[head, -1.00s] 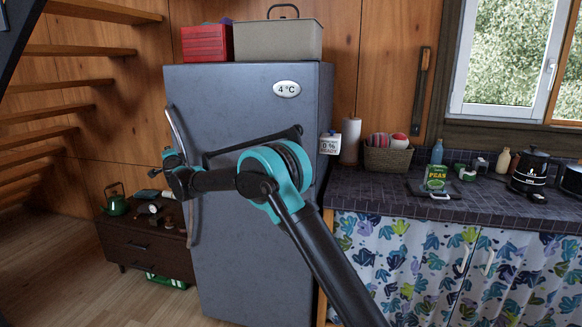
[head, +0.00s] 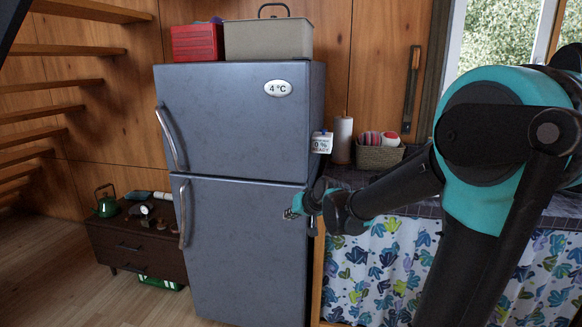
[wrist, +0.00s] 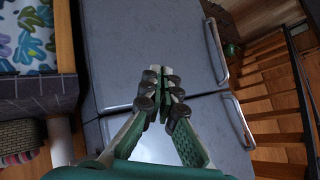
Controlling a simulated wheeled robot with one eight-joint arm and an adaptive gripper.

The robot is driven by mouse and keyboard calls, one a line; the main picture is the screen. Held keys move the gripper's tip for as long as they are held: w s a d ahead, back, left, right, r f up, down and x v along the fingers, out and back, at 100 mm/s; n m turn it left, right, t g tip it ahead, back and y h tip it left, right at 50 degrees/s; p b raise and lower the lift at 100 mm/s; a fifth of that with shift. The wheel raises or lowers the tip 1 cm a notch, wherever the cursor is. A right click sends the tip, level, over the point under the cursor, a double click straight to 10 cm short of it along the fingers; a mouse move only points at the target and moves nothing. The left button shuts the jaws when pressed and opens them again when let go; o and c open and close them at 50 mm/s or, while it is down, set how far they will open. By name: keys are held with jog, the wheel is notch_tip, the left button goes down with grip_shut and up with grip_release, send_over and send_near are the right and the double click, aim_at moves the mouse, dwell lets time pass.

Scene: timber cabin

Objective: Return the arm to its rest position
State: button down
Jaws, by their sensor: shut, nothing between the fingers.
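My gripper (head: 292,212) is at the end of my arm, in front of the lower right part of the fridge in the head view. In the wrist view my gripper (wrist: 166,75) has its fingertips together with nothing between them. My arm reaches in from the right side of the head view and is bent at a large teal joint. The grey fridge (head: 235,235) stands with both doors closed. It also fills the middle of the wrist view (wrist: 120,50), rotated.
The tiled counter (head: 340,178) with a patterned curtain (head: 375,270) is right of the fridge, partly behind my arm. A paper roll (head: 342,138) and a basket (head: 378,156) stand on it. A low dark cabinet (head: 125,245) is at left. Open floor (head: 60,285) lies front left.

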jog(key=s+d+f+g+h, duration=0.2)
jog(key=s+d+f, duration=0.5)
jog(key=s, duration=0.5)
jog(key=s+d+f+g+h, duration=0.2)
jog(key=s+d+f, duration=0.5)
jog(key=s+d, duration=0.5)
jog(key=shift+s+d+f+m+h, duration=0.25)
jog(key=shift+f+m+h, duration=0.15)
jog(key=shift+h, duration=0.4)
